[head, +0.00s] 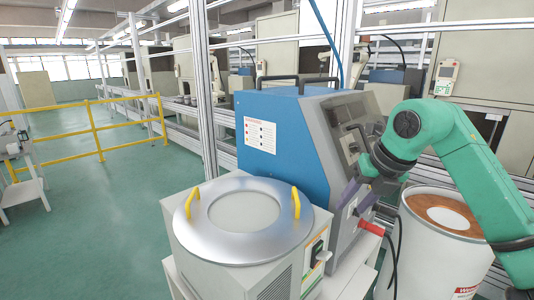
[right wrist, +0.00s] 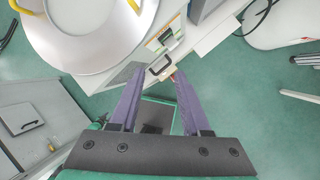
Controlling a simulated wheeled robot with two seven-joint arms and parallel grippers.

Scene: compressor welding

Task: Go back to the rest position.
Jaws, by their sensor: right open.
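My right arm is green and comes in from the right in the head view. Its right gripper (head: 356,195) has purple fingers that hang in front of the grey front of the blue welding machine (head: 270,130). In the right wrist view the right gripper (right wrist: 157,76) is open, with its two fingers apart. A small pale fitting on the machine box shows beyond the fingertips, and I see nothing held. My left gripper is in neither view.
A round metal plate (head: 187,222) with yellow handles tops the box beside the machine. A red-handled cable (head: 371,228) hangs below my gripper. A white drum (head: 418,255) stands at right. A yellow rail (head: 120,126) borders the open green floor (head: 95,215) at left.

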